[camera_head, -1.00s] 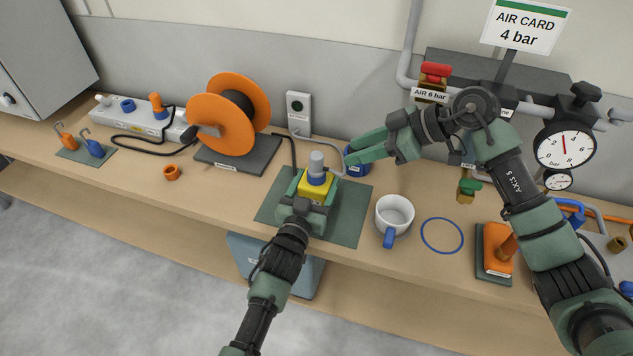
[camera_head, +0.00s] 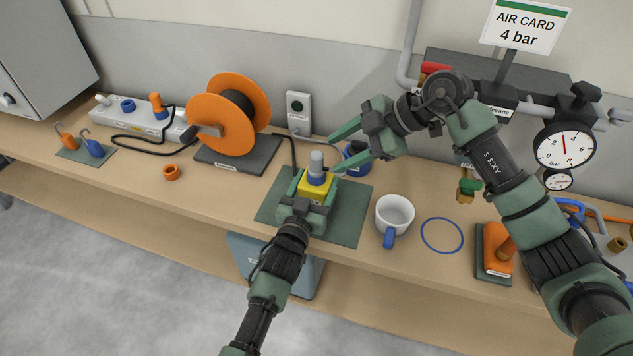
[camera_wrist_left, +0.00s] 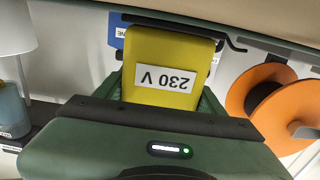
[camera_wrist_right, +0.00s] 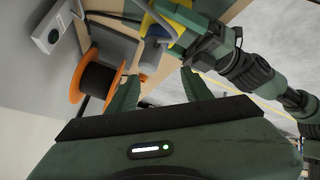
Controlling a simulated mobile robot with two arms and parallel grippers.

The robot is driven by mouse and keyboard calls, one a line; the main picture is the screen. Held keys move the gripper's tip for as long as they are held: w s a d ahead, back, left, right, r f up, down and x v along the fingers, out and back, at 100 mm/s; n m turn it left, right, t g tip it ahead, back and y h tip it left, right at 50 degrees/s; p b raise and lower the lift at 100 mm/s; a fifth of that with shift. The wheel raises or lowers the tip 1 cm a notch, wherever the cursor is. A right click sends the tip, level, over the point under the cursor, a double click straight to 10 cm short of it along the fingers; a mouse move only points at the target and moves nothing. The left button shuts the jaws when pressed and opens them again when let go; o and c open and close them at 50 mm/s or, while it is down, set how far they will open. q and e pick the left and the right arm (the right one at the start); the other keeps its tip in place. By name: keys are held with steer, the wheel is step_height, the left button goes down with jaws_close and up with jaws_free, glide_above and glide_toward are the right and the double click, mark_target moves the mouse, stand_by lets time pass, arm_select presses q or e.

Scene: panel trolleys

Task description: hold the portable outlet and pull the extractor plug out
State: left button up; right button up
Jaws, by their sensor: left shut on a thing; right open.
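The portable outlet (camera_head: 318,187) is a yellow block on a green mat. In the left wrist view the yellow block (camera_wrist_left: 165,60) carries a 230 V label, upside down. A grey plug with a blue collar (camera_head: 317,162) stands upright in its top. My left gripper (camera_head: 314,192) is shut on the outlet's sides from the front. My right gripper (camera_head: 333,156) is open and empty, just right of and behind the plug, with its fingers pointing left. In the right wrist view the plug (camera_wrist_right: 153,45) lies beyond the open fingers (camera_wrist_right: 158,88); I see no contact.
A small blue container (camera_head: 356,160) stands close behind the right gripper. An orange cable reel (camera_head: 222,112) is at left, a wall box (camera_head: 299,108) behind. A white mug (camera_head: 395,212) stands right of the green mat (camera_head: 347,222). Pipes and gauges (camera_head: 564,147) fill the right.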

mark_target(317, 155)
steer(key=a+n+h, duration=0.1)
steer(key=n, duration=0.5)
steer(key=a+n+h, duration=0.1)
steer(key=n+h, duration=0.1)
steer(key=n, duration=0.4)
steer(key=a+r+n+h, duration=0.1)
steer(key=a+n+h, duration=0.1)
steer(key=n, duration=0.3)
steer(key=shift+w+a+n, duration=0.1)
steer(key=shift+w+n, duration=0.3)
steer(key=n, duration=0.2)
steer(key=w+n+h, duration=0.1)
steer(key=n, duration=0.2)
steer(key=shift+f+h, duration=0.1)
steer(key=shift+h, duration=0.2)
steer(key=shift+x, duration=3.05)
steer(key=shift+w, duration=0.1)
